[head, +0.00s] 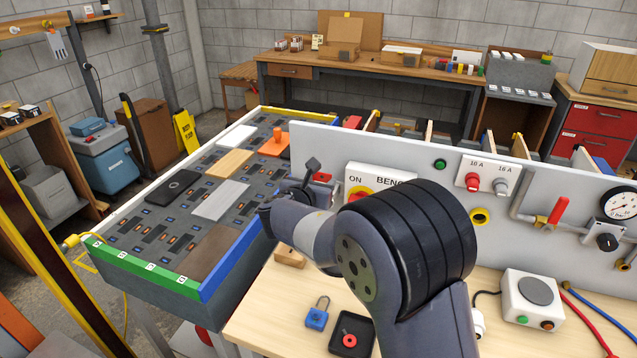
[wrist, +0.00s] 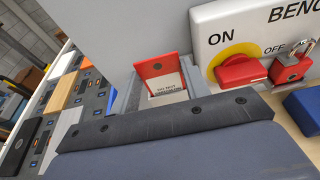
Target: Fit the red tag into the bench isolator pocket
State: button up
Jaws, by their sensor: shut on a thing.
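The red tag (wrist: 153,70) stands upright in the wrist view, with a white printed label on its lower part. It also shows small in the head view (head: 322,177), left of the white isolator plate. My gripper (wrist: 160,90) is shut on the tag, close in front of the grey panel; its dark body covers the lower middle of the wrist view. Light grey pieces flank the tag, and I cannot tell whether any of them is the pocket. The isolator's red handle (wrist: 242,71) on its yellow disc is right of the tag, with a red padlock (wrist: 291,66) beside it.
The upright grey panel (head: 312,137) stands along the wooden bench (head: 255,318). A blue padlock (head: 317,314) and a black tray (head: 352,333) lie on the bench. A board with several flat pieces is to the left, edged by a blue rail (head: 232,270). My arm hides part of the panel.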

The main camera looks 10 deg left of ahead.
jog(key=o, duration=1.1)
jog(key=b+v, duration=0.2)
jog(key=v, duration=0.9)
jog(key=shift+f, duration=0.15)
jog(key=shift+w, duration=0.2)
